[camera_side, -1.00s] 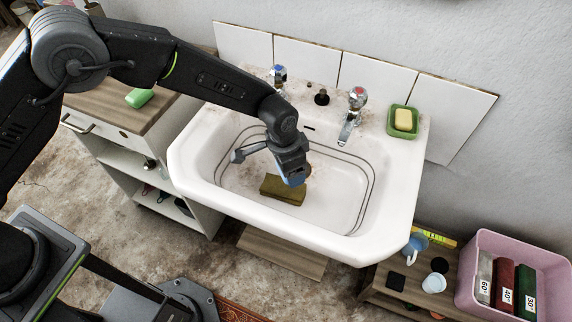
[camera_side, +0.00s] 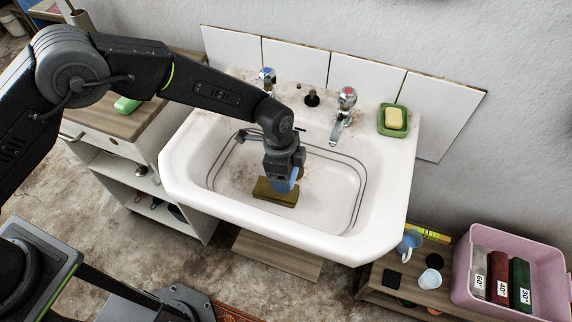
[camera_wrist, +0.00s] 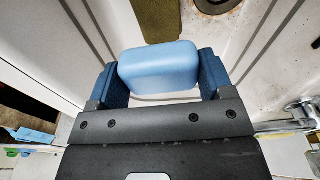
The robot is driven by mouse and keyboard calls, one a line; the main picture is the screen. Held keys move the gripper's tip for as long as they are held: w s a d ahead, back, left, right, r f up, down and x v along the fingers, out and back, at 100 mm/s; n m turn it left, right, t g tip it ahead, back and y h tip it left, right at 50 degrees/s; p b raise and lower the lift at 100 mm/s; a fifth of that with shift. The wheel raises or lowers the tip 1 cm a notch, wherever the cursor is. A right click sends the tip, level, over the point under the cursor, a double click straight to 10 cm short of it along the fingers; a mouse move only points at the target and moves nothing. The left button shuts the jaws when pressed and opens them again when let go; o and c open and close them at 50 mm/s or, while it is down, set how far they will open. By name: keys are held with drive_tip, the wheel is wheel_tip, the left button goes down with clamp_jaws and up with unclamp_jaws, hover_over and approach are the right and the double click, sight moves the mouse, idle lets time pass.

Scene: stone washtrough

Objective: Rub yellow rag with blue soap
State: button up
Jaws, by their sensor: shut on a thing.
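The yellow rag (camera_side: 276,193) lies folded, a dull olive-yellow block, on the floor of the white sink basin. Its edge also shows at the top of the wrist view (camera_wrist: 157,18). My gripper (camera_side: 284,180) points down into the basin at the rag's back right. It is shut on the blue soap, a light blue rounded block (camera_wrist: 160,68), held between both fingers in the wrist view. In the side view the soap and fingers overlap the rag's upper edge. I cannot tell whether the soap touches the rag.
A green dish with yellow soap (camera_side: 394,119) sits at the back right corner.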

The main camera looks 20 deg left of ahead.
sight(269, 185)
wheel_tip(269, 185, down, 5)
drive_tip(key=shift+f, duration=0.1)
drive_tip(key=shift+a+f, duration=0.15)
drive_tip(key=shift+a, duration=0.15)
drive_tip(key=shift+s+a, duration=0.15)
drive_tip(key=shift+a, duration=1)
drive_tip(key=shift+s+a, duration=0.1)
drive_tip(key=shift+a, duration=1.05)
drive_tip(key=shift+c, duration=0.3)
drive_tip(key=shift+w+d+f, duration=0.1)
drive_tip(key=shift+w+d, duration=0.05)
drive_tip(key=shift+d, duration=1.15)
drive_tip(key=shift+w+d, duration=0.1)
drive_tip(key=shift+d, duration=1.15)
drive_tip(key=a, duration=0.4)
drive_tip(key=shift+s+a, duration=0.25)
drive_tip(key=shift+a, duration=0.15)
drive_tip(key=shift+w+d, duration=0.2)
drive_tip(key=shift+d, duration=1.9)
drive_tip(key=r, duration=0.2)
drive_tip(key=shift+d+r, duration=0.3)
drive_tip(key=shift+d, duration=0.05)
drive_tip(key=shift+r, duration=2.85)
